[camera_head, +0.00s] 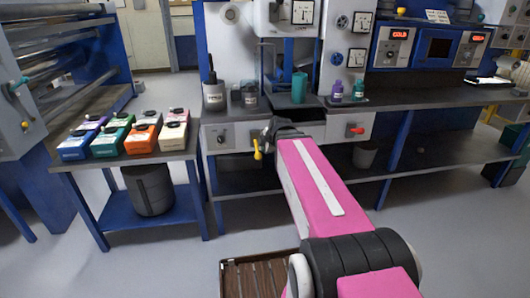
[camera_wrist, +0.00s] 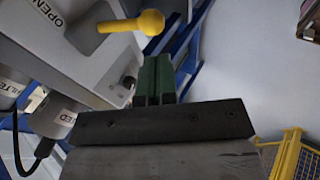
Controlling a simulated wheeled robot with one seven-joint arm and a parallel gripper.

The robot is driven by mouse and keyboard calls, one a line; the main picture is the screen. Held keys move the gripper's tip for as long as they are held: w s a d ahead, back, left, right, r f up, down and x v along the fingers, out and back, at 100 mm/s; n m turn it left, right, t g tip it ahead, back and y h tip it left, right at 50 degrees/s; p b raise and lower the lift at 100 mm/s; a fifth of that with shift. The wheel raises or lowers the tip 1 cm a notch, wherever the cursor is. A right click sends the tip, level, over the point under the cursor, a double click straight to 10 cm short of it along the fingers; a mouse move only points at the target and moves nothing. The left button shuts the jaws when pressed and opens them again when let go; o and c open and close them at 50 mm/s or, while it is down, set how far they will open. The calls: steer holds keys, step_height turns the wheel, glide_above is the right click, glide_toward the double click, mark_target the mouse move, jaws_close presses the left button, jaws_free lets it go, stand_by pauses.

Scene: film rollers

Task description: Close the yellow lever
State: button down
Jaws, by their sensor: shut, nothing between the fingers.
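The yellow lever (camera_head: 257,151) sticks out from the front of the grey machine panel, left of my arm's end, with its shaft hanging down in the head view. In the wrist view the yellow lever (camera_wrist: 128,24) runs across the top, ending in a round knob at the right. An "OPEN" label is printed on the grey panel beside its base. My gripper (camera_wrist: 155,68) has its dark green fingers together and empty, with their tips just below the knob. They look apart from it, but the depth is hard to tell. In the head view the fingers are mostly hidden by my arm.
A red lever (camera_head: 354,131) is on the panel to the right. Bottles and a teal cup (camera_head: 299,87) stand on the counter above. A side table (camera_head: 62,166) at left carries several coloured containers. A yellow railing (camera_wrist: 290,154) shows at lower right in the wrist view.

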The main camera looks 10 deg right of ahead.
steer(key=v, duration=0.6)
steer(key=shift+s, duration=0.35)
steer(key=shift+f, duration=0.15)
steer(key=s+f+m+g+h, duration=0.1)
steer(key=s+f+m+g, duration=0.2)
steer(key=f+m, duration=0.6)
steer(key=s+f+m+g+h, duration=0.1)
steer(key=s+f+m+g, duration=0.2)
steer(key=s+f+m, duration=0.4)
step_height(320, 180, down, 6)
steer(key=m, duration=0.2)
steer(key=shift+s+a+m+g, duration=0.25)
steer(key=shift+s+m+g, duration=0.05)
steer(key=shift+s+g, duration=0.1)
